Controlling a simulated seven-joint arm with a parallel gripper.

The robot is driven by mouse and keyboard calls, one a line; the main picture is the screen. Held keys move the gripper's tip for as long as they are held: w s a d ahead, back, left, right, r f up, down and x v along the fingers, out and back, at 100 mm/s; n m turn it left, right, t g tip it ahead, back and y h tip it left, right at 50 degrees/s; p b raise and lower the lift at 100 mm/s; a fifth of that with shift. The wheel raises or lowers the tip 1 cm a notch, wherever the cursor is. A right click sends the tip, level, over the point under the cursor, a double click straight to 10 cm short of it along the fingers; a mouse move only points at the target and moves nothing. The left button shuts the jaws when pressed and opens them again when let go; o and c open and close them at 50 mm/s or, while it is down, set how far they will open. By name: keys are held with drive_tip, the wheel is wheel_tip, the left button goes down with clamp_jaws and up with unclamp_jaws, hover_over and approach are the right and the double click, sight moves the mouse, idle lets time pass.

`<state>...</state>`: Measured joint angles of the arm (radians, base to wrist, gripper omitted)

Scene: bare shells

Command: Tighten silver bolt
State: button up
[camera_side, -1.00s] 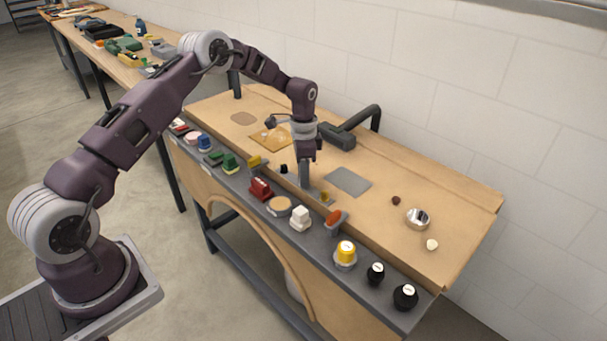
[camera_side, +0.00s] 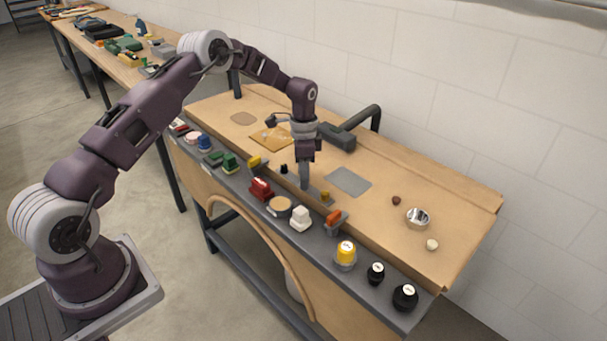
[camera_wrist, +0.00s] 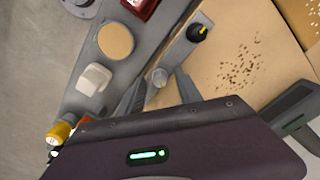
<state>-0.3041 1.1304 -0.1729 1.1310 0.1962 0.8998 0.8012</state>
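The silver bolt (camera_wrist: 159,77) shows its round pale head near the middle of the wrist view, on a narrow grey plate (camera_wrist: 178,52). My gripper (camera_wrist: 160,78) points down over it, with one finger on each side of the head. The fingers look open, with small gaps beside the bolt; contact is not clear. In the side view my gripper (camera_side: 305,187) is low over the bench's grey strip, and its fingers hide the bolt.
A black knob with a yellow mark (camera_wrist: 198,32) stands on the same plate. A white block (camera_side: 300,218), a tan disc (camera_side: 280,207) and a red part (camera_side: 261,188) line the front strip. A brass-coloured piece (camera_side: 325,196) is close right of my gripper. A grey square (camera_side: 348,181) lies behind.

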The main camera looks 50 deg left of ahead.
wheel_tip(320, 180, up, 7)
drive_tip(key=shift+r, duration=0.1)
idle(0.3)
drive_tip(key=s+d+r+n+t, duration=0.15)
drive_tip(key=s+d+r, duration=0.25)
drive_tip(key=s+r, duration=0.55)
drive_tip(key=s+d+r+n+t, duration=0.15)
drive_tip(key=s+d+r, duration=0.35)
drive_tip(key=r, duration=0.7)
drive_tip(key=s+d+n+t, duration=0.2)
drive_tip(key=s+n, duration=0.3)
drive_tip(key=s, duration=1.7)
drive_tip(key=shift+d+t, duration=0.3)
drive_tip(key=shift+d, duration=0.05)
